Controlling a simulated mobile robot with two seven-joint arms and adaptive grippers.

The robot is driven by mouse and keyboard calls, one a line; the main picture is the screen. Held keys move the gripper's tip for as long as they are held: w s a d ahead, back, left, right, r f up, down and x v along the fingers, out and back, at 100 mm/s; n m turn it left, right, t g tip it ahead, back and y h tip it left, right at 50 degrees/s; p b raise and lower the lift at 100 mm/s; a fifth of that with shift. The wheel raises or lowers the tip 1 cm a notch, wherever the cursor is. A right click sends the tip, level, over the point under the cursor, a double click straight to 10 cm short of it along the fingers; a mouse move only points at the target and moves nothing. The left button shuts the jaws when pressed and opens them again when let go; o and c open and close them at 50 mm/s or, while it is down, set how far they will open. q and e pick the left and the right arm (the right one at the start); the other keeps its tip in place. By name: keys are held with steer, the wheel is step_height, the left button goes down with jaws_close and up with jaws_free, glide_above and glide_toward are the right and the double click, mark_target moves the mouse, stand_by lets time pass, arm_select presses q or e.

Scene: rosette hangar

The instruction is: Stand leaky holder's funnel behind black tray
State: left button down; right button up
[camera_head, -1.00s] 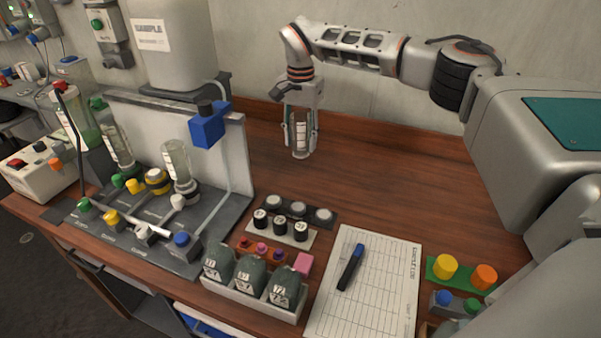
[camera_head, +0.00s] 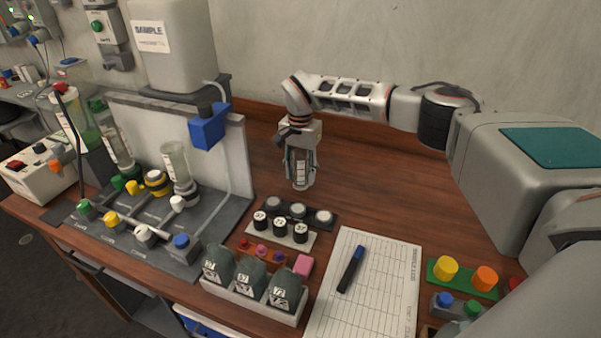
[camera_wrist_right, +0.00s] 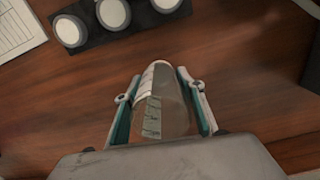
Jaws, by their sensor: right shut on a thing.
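My right gripper (camera_head: 300,172) is shut on a clear funnel (camera_head: 299,181) with a white printed label. The funnel is upright, behind the black tray (camera_head: 311,214) and apart from it. I cannot tell whether its lower end touches the table. In the right wrist view the funnel (camera_wrist_right: 160,105) lies between both fingers of the gripper (camera_wrist_right: 160,88), and the black tray (camera_wrist_right: 97,38) with pale round discs is at the top. Other clear funnels (camera_head: 175,160) stand in the rack at left; I cannot tell which holder leaks. My left gripper is not in view.
The grey rack (camera_head: 215,222) with a white back panel and blue box (camera_head: 209,130) stands left. In front of the tray are black-capped vials (camera_head: 280,228), green pouches (camera_head: 250,274) and a clipboard sheet (camera_head: 385,270) with a pen.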

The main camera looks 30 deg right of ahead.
steer(key=shift+f, duration=0.1)
steer(key=o, duration=1.1)
step_height(320, 180, up, 12)
stand_by(0.4)
